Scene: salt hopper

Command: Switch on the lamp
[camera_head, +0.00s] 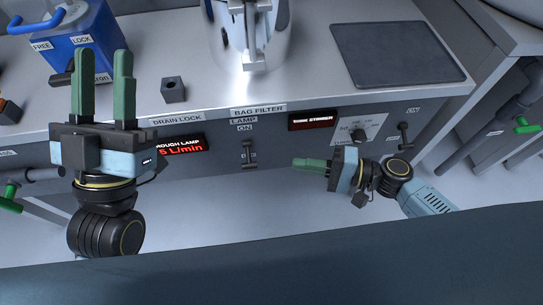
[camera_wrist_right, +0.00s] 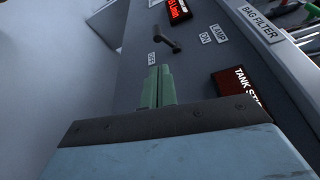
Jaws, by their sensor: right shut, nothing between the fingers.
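The lamp switch (camera_head: 249,153) is a small dark lever on the front panel, below the LAMP ON label (camera_head: 244,124). In the right wrist view the lever (camera_wrist_right: 166,39) sticks out from the panel, its knob on the side away from the ON plate (camera_wrist_right: 205,38). My right gripper (camera_head: 299,163) is shut and empty, its green fingertips to the right of the switch and slightly lower, apart from it. Its fingers (camera_wrist_right: 158,75) also show in the right wrist view, pointing toward the lever. My left gripper (camera_head: 103,82) is open and empty, in front of the panel's left part.
Red-lit displays (camera_head: 181,146) and (camera_head: 311,121) flank the switch. A dial (camera_head: 358,135) and another lever (camera_head: 404,135) are on the panel's right. On the worktop are a blue container (camera_head: 85,30), a small dark block (camera_head: 173,89), a metal vessel (camera_head: 285,50) and a dark mat (camera_head: 397,55).

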